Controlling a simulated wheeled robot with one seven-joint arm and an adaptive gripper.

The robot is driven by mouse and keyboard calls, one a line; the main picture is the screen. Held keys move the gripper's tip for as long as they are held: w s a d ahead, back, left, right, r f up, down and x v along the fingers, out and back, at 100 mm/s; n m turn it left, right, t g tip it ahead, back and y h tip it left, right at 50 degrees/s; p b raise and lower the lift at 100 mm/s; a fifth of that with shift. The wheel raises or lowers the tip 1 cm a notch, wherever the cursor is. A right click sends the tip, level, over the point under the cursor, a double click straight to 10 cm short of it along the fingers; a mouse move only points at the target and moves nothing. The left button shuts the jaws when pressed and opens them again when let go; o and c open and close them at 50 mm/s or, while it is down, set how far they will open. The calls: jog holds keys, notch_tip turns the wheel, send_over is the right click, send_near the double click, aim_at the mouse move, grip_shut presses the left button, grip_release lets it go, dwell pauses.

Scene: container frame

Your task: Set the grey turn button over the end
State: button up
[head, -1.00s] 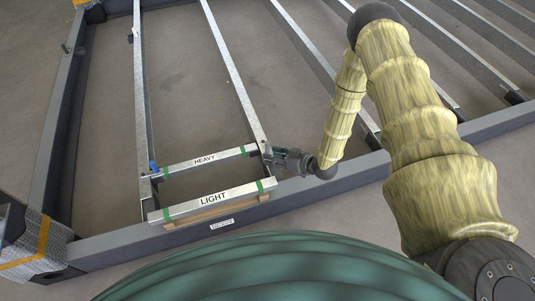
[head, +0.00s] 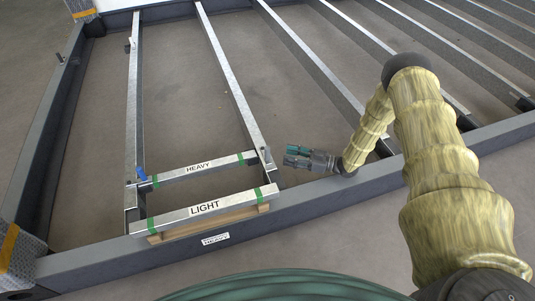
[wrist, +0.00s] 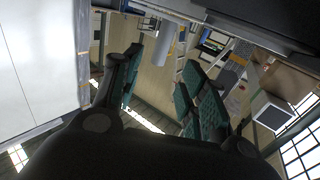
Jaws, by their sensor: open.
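A blue turn button (head: 140,174) sits at the HEAVY bar's left end. The bar marked LIGHT (head: 205,207) lies in front, over a wooden piece (head: 208,223). The dark frame's front beam (head: 325,191) runs below my gripper. Open floor shows between the rails.

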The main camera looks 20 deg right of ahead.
aim_at(267, 151)
jog(key=b+x, duration=0.3)
jog(key=x, duration=0.7)
grip_shut()
